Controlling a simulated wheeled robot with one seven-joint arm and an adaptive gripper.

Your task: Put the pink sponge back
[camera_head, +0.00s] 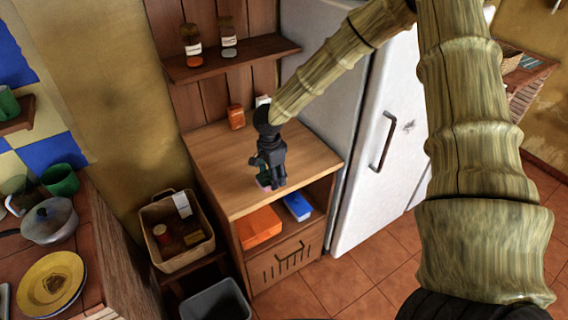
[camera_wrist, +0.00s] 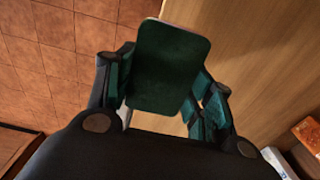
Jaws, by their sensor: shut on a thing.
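My gripper (camera_head: 270,176) is over the wooden cabinet top (camera_head: 230,165), near its front edge, pointing down. It is shut on the pink sponge (camera_head: 264,184), of which only a small pink part shows below the fingers in the head view. In the wrist view, a dark green rectangular face of the sponge (camera_wrist: 172,65) shows between the two fingers of the gripper (camera_wrist: 160,95). Its pink side is hidden there. I cannot tell whether the sponge touches the cabinet top.
Below the top, an open shelf holds an orange box (camera_head: 259,227) and a blue box (camera_head: 298,206). An orange jar (camera_head: 236,117) stands at the back. A white fridge (camera_head: 385,150) is at right. A basket (camera_head: 178,232) and a grey bin (camera_head: 217,302) are at left.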

